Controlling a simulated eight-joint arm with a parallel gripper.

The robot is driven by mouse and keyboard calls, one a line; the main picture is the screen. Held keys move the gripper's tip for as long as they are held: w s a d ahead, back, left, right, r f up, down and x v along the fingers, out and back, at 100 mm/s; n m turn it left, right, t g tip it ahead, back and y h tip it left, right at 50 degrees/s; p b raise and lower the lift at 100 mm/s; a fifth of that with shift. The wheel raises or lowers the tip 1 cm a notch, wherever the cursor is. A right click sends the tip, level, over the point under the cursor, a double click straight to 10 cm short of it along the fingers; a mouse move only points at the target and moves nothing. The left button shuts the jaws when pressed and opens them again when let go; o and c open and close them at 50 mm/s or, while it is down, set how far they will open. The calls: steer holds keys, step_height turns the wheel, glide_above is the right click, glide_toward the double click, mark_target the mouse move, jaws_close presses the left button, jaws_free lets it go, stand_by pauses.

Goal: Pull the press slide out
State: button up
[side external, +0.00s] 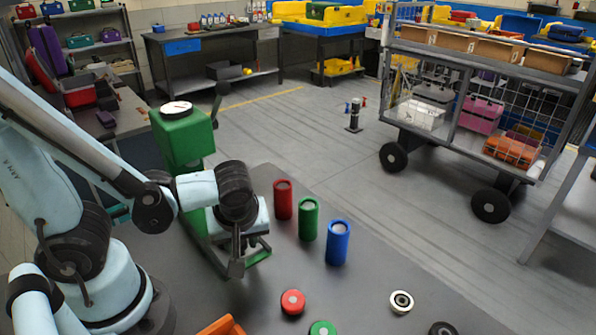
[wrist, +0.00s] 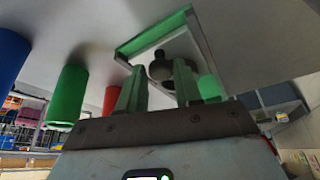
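The green press (side external: 180,138), with a round white-faced disc on top, stands at the table's left, behind my arm. Its slide, a green open frame (side external: 259,257), sticks out low at the front of the press. In the wrist view the slide frame (wrist: 152,34) lies just beyond the fingers, with a dark rounded part inside its outline. My gripper (side external: 237,268) points down at the slide's near end. In the wrist view its two fingers (wrist: 160,75) are apart, with nothing visibly clamped between them. Whether a finger touches the frame cannot be told.
Red (side external: 283,199), green (side external: 309,219) and blue (side external: 338,243) cylinders stand right of the slide. A red cap (side external: 293,302), green cap (side external: 322,328) and white ring (side external: 401,301) lie nearer the front. An orange object (side external: 222,327) shows at the bottom edge. Bare table lies between.

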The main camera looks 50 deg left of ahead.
steer(key=o, duration=0.3)
steer(key=shift+r, duration=0.15)
steer(key=v, duration=1.1)
steer(key=shift+d+r, duration=0.25)
steer(key=shift+r, duration=0.1)
steer(key=w+a+f+m+t+h, duration=0.1)
steer(key=w+a+m+t+h, duration=0.3)
steer(key=w+m, duration=0.4)
steer(key=m+t, duration=0.1)
steer(key=m, duration=0.4)
steer(key=shift+a, duration=0.25)
